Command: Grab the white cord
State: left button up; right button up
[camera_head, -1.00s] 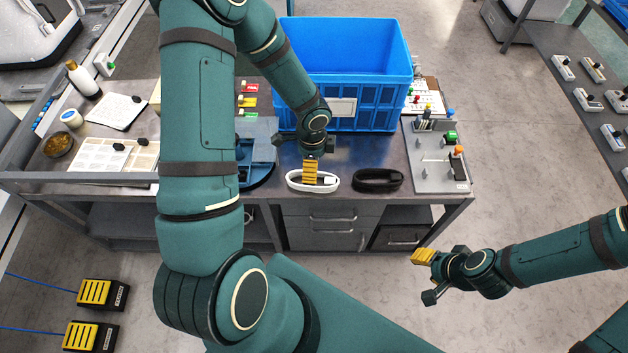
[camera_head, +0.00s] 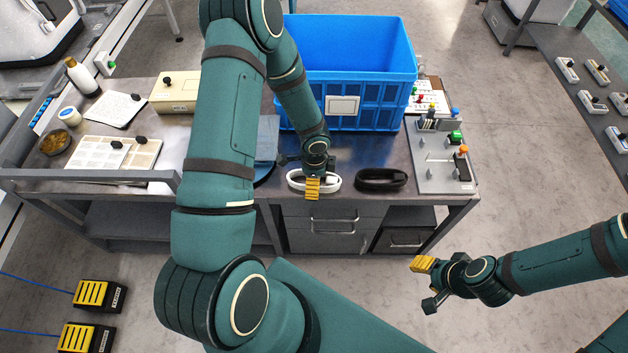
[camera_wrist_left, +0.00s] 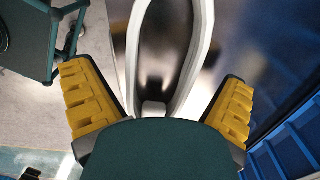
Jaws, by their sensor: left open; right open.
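The white cord (camera_head: 297,182) lies as a flat oval coil near the front edge of the workbench. My left gripper (camera_head: 312,188) is over the right part of the coil and hides some of it. In the left wrist view, the white cord (camera_wrist_left: 206,45) passes between the two yellow-padded fingers of my left gripper (camera_wrist_left: 155,78), which are spread apart. Whether either finger touches the cord cannot be told. My right gripper (camera_head: 427,284) is open and empty, away from the bench in front of it.
A black cord coil (camera_head: 381,179) lies just right of the white one. A blue crate (camera_head: 350,97) stands behind both. A grey panel with switches (camera_head: 438,165) is at the right end. Papers and a beige box (camera_head: 176,94) are on the left side.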

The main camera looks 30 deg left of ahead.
pick_arm(q)
jog(key=c, duration=1.4)
